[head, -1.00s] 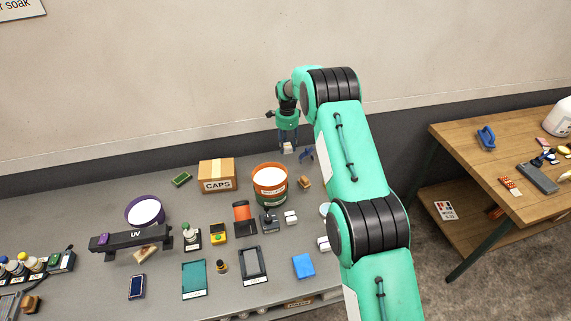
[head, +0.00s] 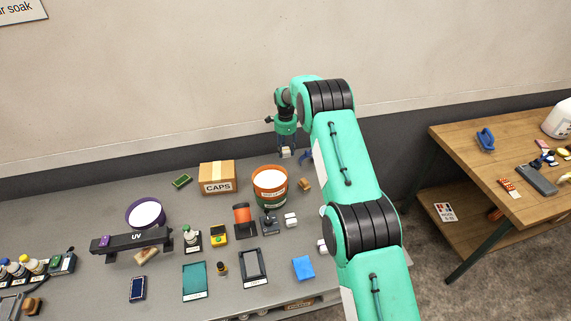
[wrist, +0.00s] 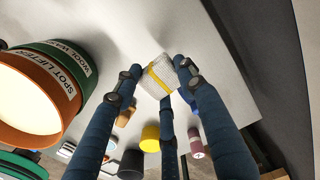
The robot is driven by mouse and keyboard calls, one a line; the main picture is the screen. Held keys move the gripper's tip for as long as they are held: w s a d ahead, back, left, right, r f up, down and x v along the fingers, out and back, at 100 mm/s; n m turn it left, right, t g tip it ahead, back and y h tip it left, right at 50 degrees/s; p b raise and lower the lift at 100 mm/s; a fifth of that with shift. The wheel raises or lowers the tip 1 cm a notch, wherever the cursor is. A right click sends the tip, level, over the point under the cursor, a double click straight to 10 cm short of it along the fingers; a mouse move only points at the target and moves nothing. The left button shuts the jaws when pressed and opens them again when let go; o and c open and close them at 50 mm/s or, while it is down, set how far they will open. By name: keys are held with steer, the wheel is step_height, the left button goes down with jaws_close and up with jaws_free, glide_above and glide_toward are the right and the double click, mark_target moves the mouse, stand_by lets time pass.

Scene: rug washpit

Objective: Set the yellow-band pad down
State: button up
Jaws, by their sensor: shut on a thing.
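The yellow-band pad (wrist: 158,76) is a white, ribbed block with a yellow stripe. It sits between the fingertips of my gripper (wrist: 160,80) in the wrist view. In the head view, my gripper (head: 286,148) is at the back of the grey table, behind and slightly right of the orange and green tub. The pad shows there as a small pale block (head: 286,154) below the fingers. I cannot tell whether its underside touches the table.
An orange-topped tub (head: 269,187) stands close by; its labels show in the wrist view (wrist: 60,75). A CAPS box (head: 217,178) is left of it. A small brown brush-like object (head: 304,184) and a blue item (head: 305,157) lie to the right. The back-left tabletop is mostly clear.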

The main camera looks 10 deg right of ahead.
mark_target(285, 150)
steer(key=shift+f, duration=2.15)
steer(key=shift+f, duration=1.85)
steer(key=shift+f, duration=0.2)
steer(key=o, duration=1)
steer(key=shift+c, duration=0.2)
steer(key=shift+r, duration=0.25)
step_height(285, 150, up, 12)
steer(key=shift+f, duration=0.15)
